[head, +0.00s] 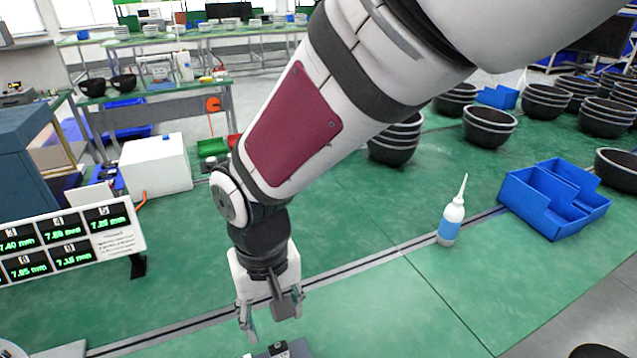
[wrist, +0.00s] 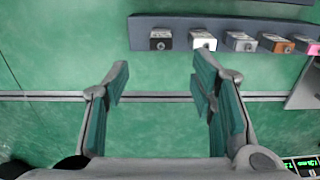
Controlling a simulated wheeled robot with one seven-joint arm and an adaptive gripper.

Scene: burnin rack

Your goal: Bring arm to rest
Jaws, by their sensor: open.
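My gripper (head: 271,314) hangs from my bent arm over the green table (head: 420,315) in the head view, pointing down. In the wrist view, my gripper (wrist: 160,85) has its two teal-lined fingers spread wide apart, with nothing between them but green surface beyond. It is open and empty. A dark rack bar (wrist: 270,22) lies beyond the fingertips, apart from them, and carries a row of several small blocks. The end of that rack shows at the bottom edge in the head view, partly cut off.
A display panel (head: 70,243) with green readings stands at the left. A white bottle (head: 452,218) and a blue divided bin (head: 555,197) stand at the right. Stacked dark bowls (head: 490,128) and a white box (head: 155,166) are farther back.

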